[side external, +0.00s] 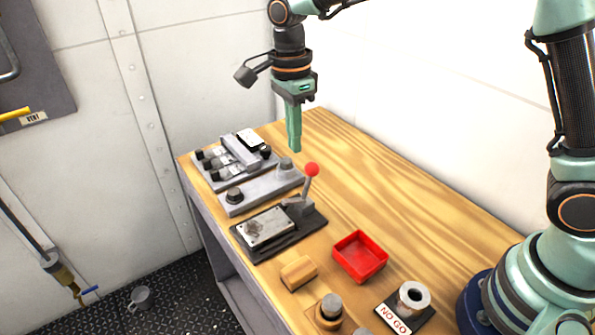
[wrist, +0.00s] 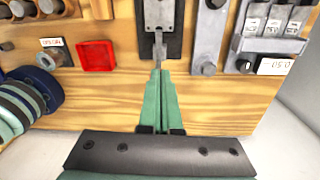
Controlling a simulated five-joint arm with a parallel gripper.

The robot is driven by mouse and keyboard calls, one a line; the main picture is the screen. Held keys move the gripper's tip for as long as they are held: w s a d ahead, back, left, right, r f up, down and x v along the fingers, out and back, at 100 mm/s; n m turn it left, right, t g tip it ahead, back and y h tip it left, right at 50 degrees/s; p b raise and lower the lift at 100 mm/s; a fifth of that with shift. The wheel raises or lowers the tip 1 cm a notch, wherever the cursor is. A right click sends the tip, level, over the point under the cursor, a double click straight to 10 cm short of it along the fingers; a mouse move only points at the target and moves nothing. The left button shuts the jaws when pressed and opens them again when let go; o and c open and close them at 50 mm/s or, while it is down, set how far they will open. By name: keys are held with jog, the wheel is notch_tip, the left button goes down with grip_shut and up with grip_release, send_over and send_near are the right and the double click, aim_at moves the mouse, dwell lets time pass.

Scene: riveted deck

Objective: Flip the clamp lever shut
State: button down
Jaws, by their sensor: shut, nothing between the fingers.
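The clamp lever (side external: 309,183) has a red ball knob and stands up, tilted a little, at the back end of a dark clamp base (side external: 284,241). A metal plate (side external: 265,228) lies on that base. My gripper (side external: 295,149) is shut and empty, pointing down above the table, behind and slightly left of the red knob in the side view. In the wrist view, my closed fingers (wrist: 160,75) point at the lever (wrist: 158,45). The fingertips overlap its near end there, so the red knob is hidden and I cannot tell contact from that view.
A red tray (side external: 360,257), a wooden block (side external: 298,272) and a ring part by a "NO GO" label (side external: 394,318) are on the near side. A grey bar fixture (side external: 262,188) and a block with several knobs (side external: 232,160) stand beyond the clamp. The wood behind the lever is clear.

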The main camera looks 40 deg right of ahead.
jog(key=s+d+r+m, duration=0.1)
jog(key=s+d+r, duration=0.1)
jog(key=d, duration=0.7)
notch_tip(320, 180, down, 10)
jog(key=d, duration=0.1)
jog(key=shift+w+a+r+g, duration=0.1)
jog(key=shift+a+r, duration=0.05)
jog(key=shift+a, duration=0.45)
jog(key=shift+w+a+r+g, duration=0.1)
jog(key=shift+a+r, duration=0.1)
jog(key=shift+a, duration=0.35)
jog(key=shift+w+a+r+g, duration=0.1)
jog(key=shift+a+r, duration=0.05)
jog(key=shift+a, duration=0.45)
jog(key=shift+a, duration=0.1)
